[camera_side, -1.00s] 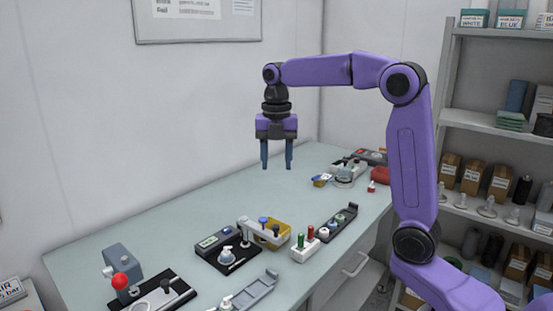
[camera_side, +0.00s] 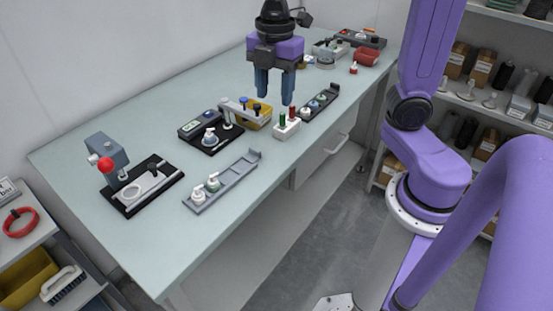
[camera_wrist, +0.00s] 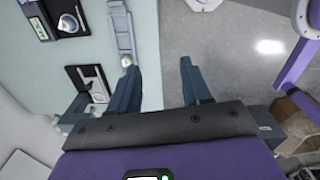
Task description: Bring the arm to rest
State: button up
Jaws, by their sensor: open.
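My gripper (camera_side: 275,98) hangs fingers down above the bench (camera_side: 105,120) in the side view. Its two blue-grey fingers are apart with nothing between them. In the side picture the fingertips appear just above the yellow bin (camera_side: 263,112) and the white block (camera_side: 287,128) with green and red pins. In the wrist view my open gripper (camera_wrist: 157,67) shows bench edge and grey floor beyond the fingers, with no object held. The upper arm runs out of the top of the side view.
A press with a red knob (camera_side: 105,164) stands at the bench's left. A grey rail (camera_side: 235,175) with two white-based parts lies near the front edge. A black fixture (camera_side: 222,138) and dark rail (camera_side: 322,103) are mid-bench. A red bowl (camera_side: 367,57) is far back. Shelving (camera_side: 520,100) stands right.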

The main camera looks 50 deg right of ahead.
jog(key=s+f+m, duration=0.3)
jog(key=s, duration=0.5)
jog(key=s+d+f+m, duration=0.1)
jog(key=s+f+m, duration=0.2)
jog(key=s, duration=0.6)
jog(key=shift+s+f+m, duration=0.2)
jog(key=shift+f+m, duration=0.2)
jog(key=shift+f, duration=0.2)
